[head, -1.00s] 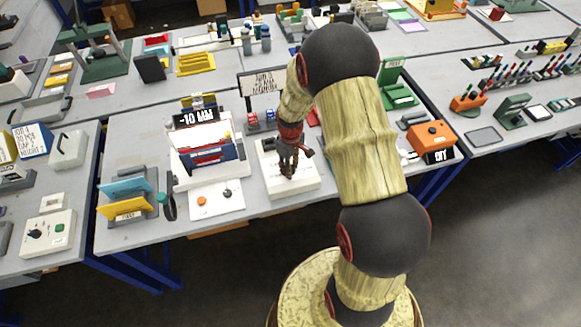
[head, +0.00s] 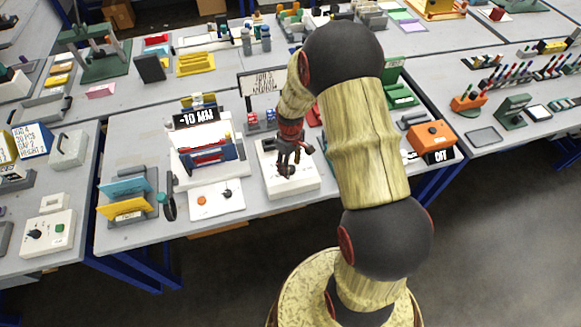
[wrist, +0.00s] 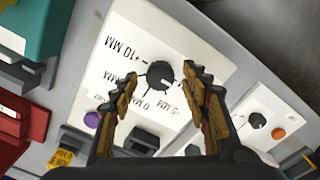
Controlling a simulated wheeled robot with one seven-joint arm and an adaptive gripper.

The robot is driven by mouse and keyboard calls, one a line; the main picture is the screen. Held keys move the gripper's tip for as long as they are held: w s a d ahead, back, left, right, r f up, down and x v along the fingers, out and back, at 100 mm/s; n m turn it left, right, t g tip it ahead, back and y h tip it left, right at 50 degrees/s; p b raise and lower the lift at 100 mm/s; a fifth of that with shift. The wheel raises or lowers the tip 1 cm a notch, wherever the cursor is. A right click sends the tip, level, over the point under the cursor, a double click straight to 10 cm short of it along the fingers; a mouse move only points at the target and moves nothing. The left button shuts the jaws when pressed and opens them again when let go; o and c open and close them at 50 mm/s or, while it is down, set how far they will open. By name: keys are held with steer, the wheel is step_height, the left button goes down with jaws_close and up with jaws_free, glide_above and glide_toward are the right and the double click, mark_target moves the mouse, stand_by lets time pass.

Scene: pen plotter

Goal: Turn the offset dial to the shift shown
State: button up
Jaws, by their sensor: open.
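The black offset dial (wrist: 160,73) sits on a white panel (wrist: 190,45) printed with MM values, among them 10 MM, 0 MM and -5 MM. A pale mark shows on the dial's lower side, but its exact reading is unclear. My gripper (wrist: 158,76) is open, with one finger on each side of the dial; I cannot tell whether either touches it. In the head view my gripper (head: 288,164) is over the white dial box (head: 295,184) and hides the dial. A black sign (head: 194,119) reading -10 MM stands above the white plotter-like machine (head: 180,168).
A small white box with a black knob and orange button (head: 202,201) lies left of the dial box. An orange box (head: 430,135) stands at the right. A white sign (head: 262,82) stands behind. A black square button (wrist: 142,140) and a purple button (wrist: 92,119) lie nearby.

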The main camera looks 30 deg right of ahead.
mark_target(291, 169)
step_height(291, 169, up, 11)
steer(key=shift+f, duration=0.2)
stand_by(0.6)
steer(key=s+a+r+m+t+b, duration=0.1)
steer(key=s+a+r+t, duration=0.1)
steer(key=s+a+r, duration=0.5)
steer(key=s+a+r+m+t+b, duration=0.1)
steer(key=s+a+r+m+t, duration=0.1)
steer(key=s+a+r, duration=0.5)
steer(key=s+r+t, duration=0.1)
steer(key=s+r, duration=0.5)
steer(key=r, duration=0.3)
steer(key=shift+s+a+m+t, duration=0.25)
steer(key=shift+s+m+t, duration=0.05)
